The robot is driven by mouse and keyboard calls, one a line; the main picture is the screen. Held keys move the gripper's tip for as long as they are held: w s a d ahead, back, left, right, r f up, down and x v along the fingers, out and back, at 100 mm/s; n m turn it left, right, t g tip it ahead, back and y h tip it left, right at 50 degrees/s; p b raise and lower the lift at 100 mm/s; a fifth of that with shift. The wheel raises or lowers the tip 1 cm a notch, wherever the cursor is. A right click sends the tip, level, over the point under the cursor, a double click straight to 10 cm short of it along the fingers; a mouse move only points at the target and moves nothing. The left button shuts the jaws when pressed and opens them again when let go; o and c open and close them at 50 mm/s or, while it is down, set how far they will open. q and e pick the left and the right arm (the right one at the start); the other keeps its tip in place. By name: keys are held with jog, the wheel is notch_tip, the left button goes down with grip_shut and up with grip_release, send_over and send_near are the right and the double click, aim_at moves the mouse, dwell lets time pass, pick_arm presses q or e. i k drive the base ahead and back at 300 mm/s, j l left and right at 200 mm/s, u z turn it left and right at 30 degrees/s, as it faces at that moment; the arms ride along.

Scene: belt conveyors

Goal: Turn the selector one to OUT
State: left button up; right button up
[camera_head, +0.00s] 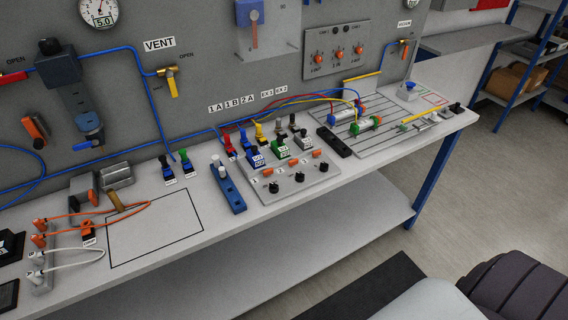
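A grey plate (318,187) lies on the bench near the middle of the view. Three black knobs stand in a row along its front edge: a left knob (273,187), a middle knob (299,177) and a right knob (324,167). Small white tags and orange pieces sit beside and behind them. The tag print is too small to read, so I cannot tell for certain which knob is selector one, nor which way any knob points. Neither of my grippers is in view, and nothing touches the knobs.
Blue, green and white valve blocks with coloured tubes (297,98) stand behind the knobs. A blue block (228,188) with a white top is to their left. A grey panel (200,50) with gauge and valves rises behind. The bench front edge before the knobs is clear.

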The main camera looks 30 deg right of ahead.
aim_at(275, 188)
jog(key=z, duration=0.95)
jog(key=j, duration=0.15)
jog(key=z, duration=0.05)
